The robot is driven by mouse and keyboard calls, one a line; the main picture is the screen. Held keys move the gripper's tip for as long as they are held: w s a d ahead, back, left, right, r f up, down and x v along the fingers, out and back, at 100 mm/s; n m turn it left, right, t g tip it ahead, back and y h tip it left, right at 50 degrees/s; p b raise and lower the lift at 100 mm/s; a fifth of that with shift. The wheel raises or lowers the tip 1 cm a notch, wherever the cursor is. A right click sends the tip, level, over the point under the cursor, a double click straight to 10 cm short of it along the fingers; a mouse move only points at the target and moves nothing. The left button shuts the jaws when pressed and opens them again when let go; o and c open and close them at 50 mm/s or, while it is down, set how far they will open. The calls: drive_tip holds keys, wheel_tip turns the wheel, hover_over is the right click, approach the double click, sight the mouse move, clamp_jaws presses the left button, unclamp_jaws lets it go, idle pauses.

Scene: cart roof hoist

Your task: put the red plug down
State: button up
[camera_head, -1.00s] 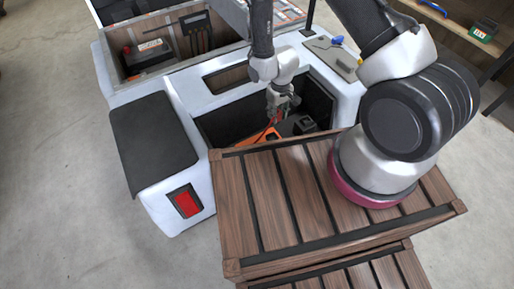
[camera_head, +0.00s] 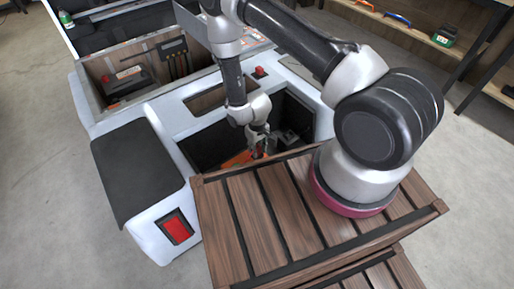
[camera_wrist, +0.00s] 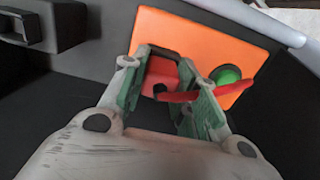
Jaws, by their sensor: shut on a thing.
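My gripper (camera_wrist: 170,70) is shut on the red plug (camera_wrist: 163,72), which sits between its green-padded fingers in the wrist view. A red strip, perhaps its lead, crosses the right finger. Behind the plug is an orange panel (camera_wrist: 207,40) with a round green button (camera_wrist: 229,75). I cannot tell whether the plug touches the panel. In the head view, my gripper (camera_head: 258,147) reaches down into the dark open bay of the white cart, beside the orange panel (camera_head: 236,159). The plug cannot be made out clearly there.
A dark box (camera_wrist: 65,22) stands in the bay, left of the panel in the wrist view. The cart's white rim (camera_head: 183,125) surrounds the bay. A wooden slatted deck (camera_head: 255,215) lies in front. A compartment with a black battery (camera_head: 125,83) is behind left. A red button (camera_head: 259,71) sits on the cart.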

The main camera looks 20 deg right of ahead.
drive_tip(key=shift+f, duration=0.1)
drive_tip(key=o, duration=1.1)
wheel_tip(320, 180, up, 12)
drive_tip(key=shift+r, duration=0.2)
